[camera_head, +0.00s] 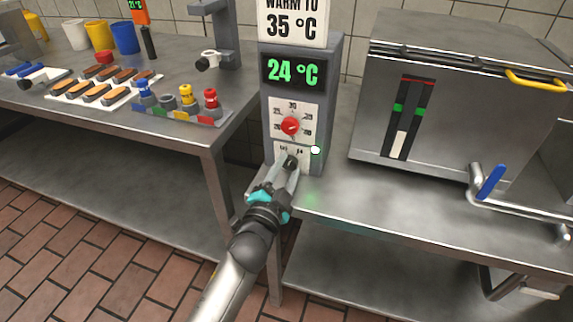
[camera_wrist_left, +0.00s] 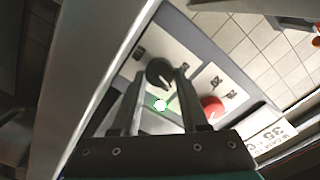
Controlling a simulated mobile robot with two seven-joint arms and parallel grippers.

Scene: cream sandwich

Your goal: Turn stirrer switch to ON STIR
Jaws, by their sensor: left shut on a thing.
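The stirrer switch is a black knob (camera_wrist_left: 160,72) on a white plate low on the grey control column (camera_head: 268,120). My left gripper (camera_head: 291,165) reaches up to this plate, and its fingers hide most of the knob in the head view. In the left wrist view, the fingers of my left gripper (camera_wrist_left: 158,88) are shut on the black knob, one on each side. The label beside the knob is too small to read. A small round light (camera_head: 315,150) glows pale green-white beside the plate. My right gripper is not in view.
Above the switch is a red dial (camera_head: 290,125), then a display (camera_head: 292,71) reading 24 °C and a sign (camera_head: 293,24) reading "WARM TO 35 °C". A steel tank (camera_head: 455,100) stands to the right. A blue-handled valve (camera_head: 491,182) sticks out from it. A table with pastries is left.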

